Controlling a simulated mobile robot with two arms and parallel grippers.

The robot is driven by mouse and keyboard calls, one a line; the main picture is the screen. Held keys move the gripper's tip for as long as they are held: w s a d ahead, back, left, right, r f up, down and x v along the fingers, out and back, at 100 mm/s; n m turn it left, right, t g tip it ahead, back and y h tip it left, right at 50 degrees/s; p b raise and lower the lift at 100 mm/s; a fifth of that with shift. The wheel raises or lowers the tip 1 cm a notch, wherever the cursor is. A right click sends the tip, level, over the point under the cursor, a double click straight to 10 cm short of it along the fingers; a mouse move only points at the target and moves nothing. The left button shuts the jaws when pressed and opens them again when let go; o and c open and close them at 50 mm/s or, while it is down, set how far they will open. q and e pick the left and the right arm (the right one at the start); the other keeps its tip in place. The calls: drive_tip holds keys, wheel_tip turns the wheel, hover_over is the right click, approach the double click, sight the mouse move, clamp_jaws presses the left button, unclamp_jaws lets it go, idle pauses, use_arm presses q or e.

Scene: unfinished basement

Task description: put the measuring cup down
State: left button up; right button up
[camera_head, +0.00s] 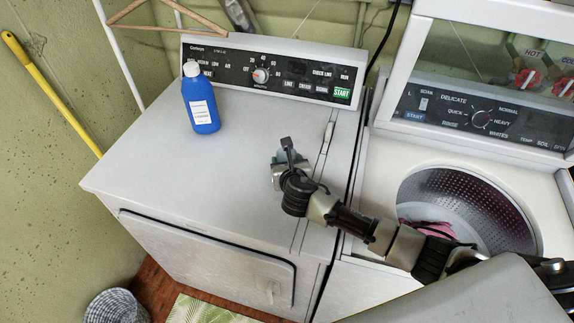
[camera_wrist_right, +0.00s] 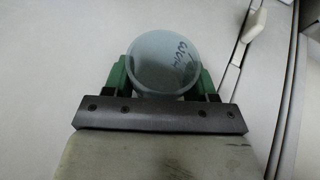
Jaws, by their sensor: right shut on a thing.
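My right gripper (camera_head: 284,160) is over the white top of the dryer (camera_head: 150,160), right of its middle. It is shut on the measuring cup (camera_wrist_right: 162,66), a round, pale blue-grey, translucent cup with dark markings. In the right wrist view the green fingers of my right gripper (camera_wrist_right: 162,80) press on both sides of the cup. In the head view the cup (camera_head: 281,156) is mostly hidden behind the gripper. I cannot tell whether the cup touches the dryer top. My left gripper is not in view.
A blue bottle (camera_head: 203,105) with a white cap stands at the back left of the dryer top. An open washer (camera_head: 470,215) with pink cloth inside stands at the right. The dryer's left and front top is clear. A wicker basket (camera_head: 115,306) is on the floor.

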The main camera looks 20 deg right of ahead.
drive_tip(key=shift+f, duration=0.7)
drive_tip(key=o, duration=1)
drive_tip(key=shift+f, duration=0.1)
drive_tip(key=shift+c, duration=0.2)
drive_tip(key=v, duration=1.2)
